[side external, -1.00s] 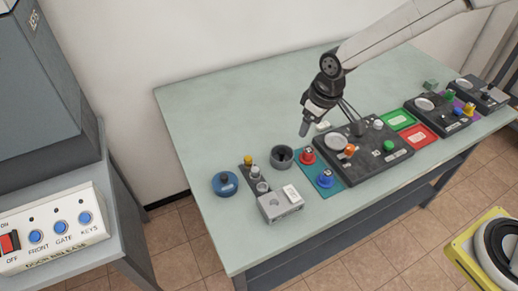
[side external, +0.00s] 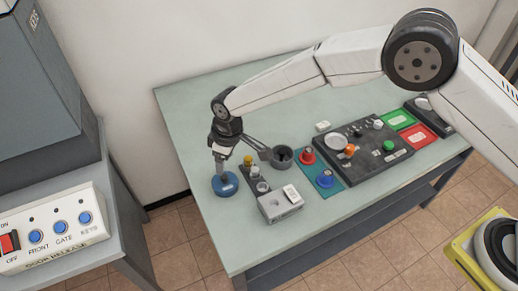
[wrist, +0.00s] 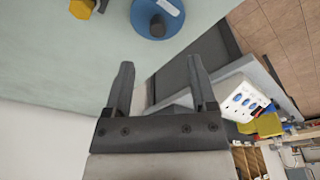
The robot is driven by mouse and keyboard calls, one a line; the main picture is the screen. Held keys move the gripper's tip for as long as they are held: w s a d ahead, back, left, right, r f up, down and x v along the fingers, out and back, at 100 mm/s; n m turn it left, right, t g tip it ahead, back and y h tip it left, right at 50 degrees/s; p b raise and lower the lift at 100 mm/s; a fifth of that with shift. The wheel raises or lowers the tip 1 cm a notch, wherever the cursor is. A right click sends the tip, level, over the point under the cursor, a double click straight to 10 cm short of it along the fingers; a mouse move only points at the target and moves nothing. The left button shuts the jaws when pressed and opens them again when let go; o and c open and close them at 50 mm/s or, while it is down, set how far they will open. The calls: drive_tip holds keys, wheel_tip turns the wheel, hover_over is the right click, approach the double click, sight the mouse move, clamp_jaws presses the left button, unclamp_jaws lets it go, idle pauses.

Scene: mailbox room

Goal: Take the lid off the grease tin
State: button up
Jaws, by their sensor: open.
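A round blue tin (side external: 226,187), which I take to be the grease tin, stands at the left end of the pale green bench. In the wrist view the blue tin (wrist: 146,30) shows at the top, with a dark round knob (wrist: 157,24) on its lid and a white label. The lid is on. My gripper (side external: 223,169) is just above the tin, pointing down and partly hiding its top. In the wrist view my gripper (wrist: 160,75) is open, with nothing between its fingers; the knob lies beyond the fingertips, roughly between them in line.
Right of the tin is a dark strip with a yellow knob (side external: 248,160). A grey box (side external: 281,204) and an open dark cup (side external: 282,157) stand close by. Red (side external: 308,157) and blue (side external: 325,180) knobs stand farther right. The bench behind the tin is clear.

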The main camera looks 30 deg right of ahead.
sight(224, 176)
drive_tip(key=shift+w+f, duration=0.15)
drive_tip(key=shift+f, duration=1.15)
drive_tip(key=shift+f, duration=0.1)
drive_tip(key=shift+w+a+f, duration=0.15)
drive_tip(key=shift+f, duration=1.05)
drive_tip(key=shift+w+a+f, duration=0.1)
drive_tip(key=shift+w+f, duration=0.05)
drive_tip(key=shift+f, duration=1.05)
drive_tip(key=shift+c, duration=0.3)
clamp_jaws()
